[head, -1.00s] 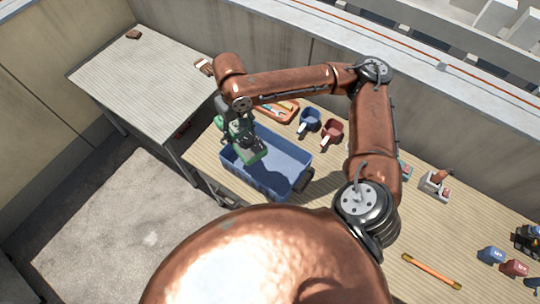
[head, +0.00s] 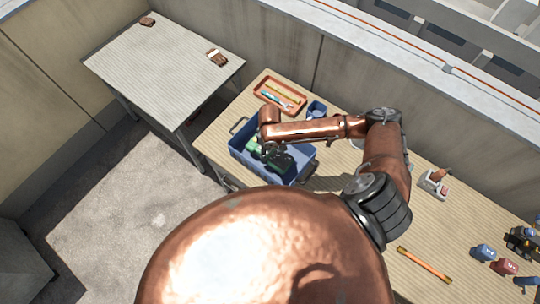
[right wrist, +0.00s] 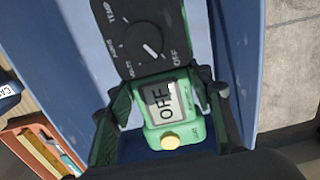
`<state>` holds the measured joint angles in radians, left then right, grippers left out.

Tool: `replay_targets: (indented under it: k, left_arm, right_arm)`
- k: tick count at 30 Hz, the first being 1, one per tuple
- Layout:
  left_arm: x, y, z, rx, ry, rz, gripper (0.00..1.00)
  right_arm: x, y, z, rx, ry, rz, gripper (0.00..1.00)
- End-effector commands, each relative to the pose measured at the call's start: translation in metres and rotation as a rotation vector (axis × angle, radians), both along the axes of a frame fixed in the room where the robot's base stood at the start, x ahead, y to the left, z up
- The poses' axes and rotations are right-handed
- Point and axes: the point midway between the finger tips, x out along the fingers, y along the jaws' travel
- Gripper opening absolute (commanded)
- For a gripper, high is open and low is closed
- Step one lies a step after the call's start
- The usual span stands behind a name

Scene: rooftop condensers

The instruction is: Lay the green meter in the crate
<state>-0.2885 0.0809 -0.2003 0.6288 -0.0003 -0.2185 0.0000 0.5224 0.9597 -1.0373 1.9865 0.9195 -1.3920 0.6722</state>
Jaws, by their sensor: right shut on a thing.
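The blue crate (head: 238,154) stands on the slatted table, with handles at its ends. The green meter (head: 252,144) shows in the head view inside the crate's outline, partly hidden by my right arm and gripper. My right gripper (head: 272,157) points down into the crate and is shut on the meter. In the right wrist view the meter (right wrist: 180,139) has a screen reading OFF, a yellow button and a black dial face, between the fingers (right wrist: 165,105). Blue crate walls surround it. I cannot tell whether it touches the crate floor. My left gripper is not in view.
An orange tray (head: 298,108) with pens or tools lies just behind the crate, beside a blue mug (head: 317,108). A brush (head: 217,57) lies on the side table (head: 150,75). An orange rod (head: 425,265) and several small items lie at the right.

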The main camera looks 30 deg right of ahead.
Motion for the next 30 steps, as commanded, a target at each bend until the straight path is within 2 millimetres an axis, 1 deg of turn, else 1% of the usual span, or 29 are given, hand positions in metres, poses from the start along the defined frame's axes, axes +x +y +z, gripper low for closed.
replay_targets:
  k: [5, 10, 13, 23, 24, 30]
  left_arm:
    - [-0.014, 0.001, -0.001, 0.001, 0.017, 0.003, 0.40]
    - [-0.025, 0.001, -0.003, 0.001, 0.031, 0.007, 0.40]
    - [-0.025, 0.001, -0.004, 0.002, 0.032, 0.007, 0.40]
    - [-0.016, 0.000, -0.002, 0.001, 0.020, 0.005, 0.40]
    - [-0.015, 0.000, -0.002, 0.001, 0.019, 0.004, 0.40]
    - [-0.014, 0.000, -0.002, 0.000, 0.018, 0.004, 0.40]
  right_arm:
    - [0.001, 0.000, -0.011, 0.000, -0.003, 0.000, 0.08]
    - [0.001, 0.000, -0.033, 0.000, -0.002, -0.001, 0.08]
    - [0.001, 0.000, -0.042, -0.001, -0.003, 0.000, 0.08]
    - [0.001, 0.000, -0.044, 0.000, -0.002, 0.000, 0.08]
    - [0.001, 0.000, -0.044, -0.001, -0.001, 0.000, 0.49]
    - [0.001, 0.000, -0.044, -0.001, -0.001, 0.000, 0.63]
